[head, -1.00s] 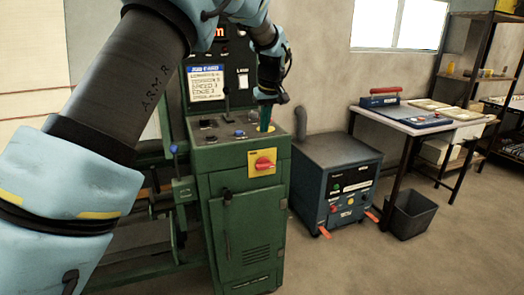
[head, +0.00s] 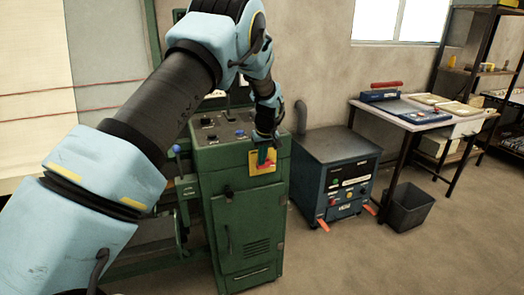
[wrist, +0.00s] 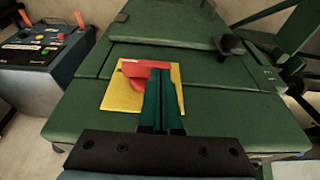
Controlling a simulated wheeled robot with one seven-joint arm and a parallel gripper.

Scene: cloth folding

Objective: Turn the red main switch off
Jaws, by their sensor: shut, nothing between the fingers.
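The red main switch (wrist: 132,70) is a rotary knob on a yellow plate (wrist: 113,98), on the front of the green machine cabinet (head: 235,215). In the head view the yellow plate (head: 256,170) shows beside and below my gripper (head: 263,158), which covers most of the knob. My gripper's green fingers (wrist: 161,75) are shut with nothing between them. In the wrist view their tips overlap one side of the red knob. I cannot tell whether they touch it. Part of the knob is hidden behind the fingers.
The cabinet top carries several knobs and buttons (head: 239,134) just above the switch. A dark blue box (head: 345,180) with coloured buttons stands right of the cabinet. Farther right are a worktable (head: 425,121) and a black bin (head: 408,207). The floor in front is clear.

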